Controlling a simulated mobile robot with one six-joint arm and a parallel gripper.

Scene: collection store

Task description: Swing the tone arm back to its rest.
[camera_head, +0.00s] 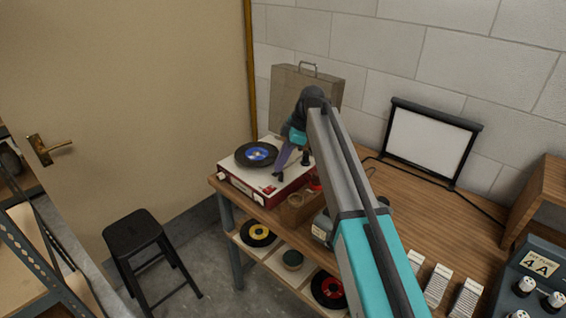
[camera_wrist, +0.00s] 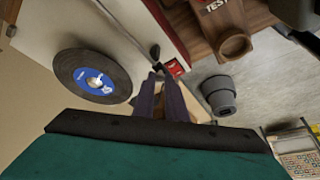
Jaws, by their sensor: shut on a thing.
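The record player (camera_head: 238,181) has a red body and a pale top and stands at the left end of the wooden bench. A black record with a blue label (camera_head: 257,154) lies on it; the record also shows in the wrist view (camera_wrist: 92,78). My gripper (camera_head: 279,175) reaches down to the deck on the right of the record. In the wrist view my gripper (camera_wrist: 159,70) is shut on the dark end of the tone arm (camera_wrist: 155,52), beside the record and apart from it. The rest is not clearly visible; my arm hides part of the deck's right side.
An upright grey case (camera_head: 290,90) stands behind the player. A framed white screen (camera_head: 428,143) leans at the wall. Black stool (camera_head: 133,232) stands on the floor at left.

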